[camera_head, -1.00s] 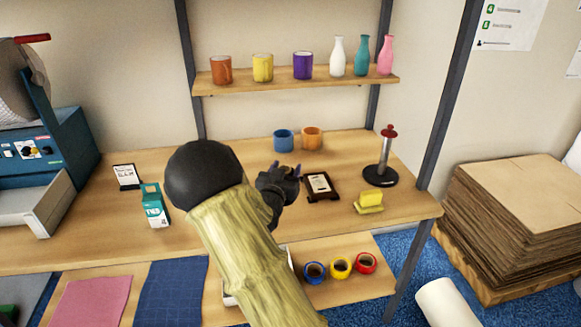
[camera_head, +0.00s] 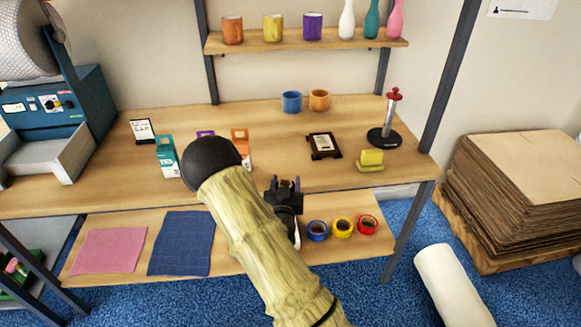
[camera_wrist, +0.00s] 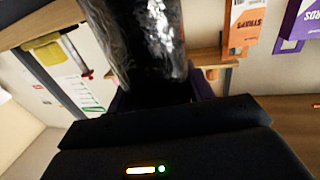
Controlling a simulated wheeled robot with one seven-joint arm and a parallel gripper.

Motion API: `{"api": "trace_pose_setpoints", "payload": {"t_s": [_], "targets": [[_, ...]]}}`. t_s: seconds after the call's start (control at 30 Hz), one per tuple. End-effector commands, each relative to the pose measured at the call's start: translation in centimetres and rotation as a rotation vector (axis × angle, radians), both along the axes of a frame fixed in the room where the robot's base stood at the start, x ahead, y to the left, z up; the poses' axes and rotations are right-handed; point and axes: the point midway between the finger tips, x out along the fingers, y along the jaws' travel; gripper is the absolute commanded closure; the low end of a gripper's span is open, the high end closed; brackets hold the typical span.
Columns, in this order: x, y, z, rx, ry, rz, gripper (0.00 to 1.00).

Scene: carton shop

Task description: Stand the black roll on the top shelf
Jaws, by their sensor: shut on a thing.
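The black roll (camera_wrist: 140,40) is glossy and dark, with bright reflections, and fills the top middle of the wrist view. My gripper (camera_head: 285,184) is shut on it, and its jaws show at the roll's lower end in the wrist view. In the head view the gripper is above the lower shelf near the bench's front edge, and I cannot clearly make out the roll there. The top shelf (camera_head: 300,43) is a wooden board at the back, above the bench and well beyond my gripper.
Orange, yellow and purple cups and several vases line the top shelf. The bench (camera_head: 230,120) holds blue and orange cups, boxes, a black frame (camera_head: 323,146), a yellow sponge (camera_head: 371,158) and a red-topped stand (camera_head: 391,115). Tape rolls (camera_head: 342,228) sit below. Posts flank the shelf.

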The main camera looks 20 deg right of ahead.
Motion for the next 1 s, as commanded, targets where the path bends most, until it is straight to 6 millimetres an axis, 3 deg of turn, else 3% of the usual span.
{"api": "trace_pose_setpoints", "payload": {"t_s": [0.7, 0.83, 1.0], "targets": [[-8.0, 10.1, -17.4, -0.004, 0.008, 0.401, 0.78], [-9.1, 11.2, -19.3, -0.005, 0.005, 0.46, 0.78], [-9.5, 11.6, -19.9, -0.003, 0.0, 0.486, 0.78]]}}
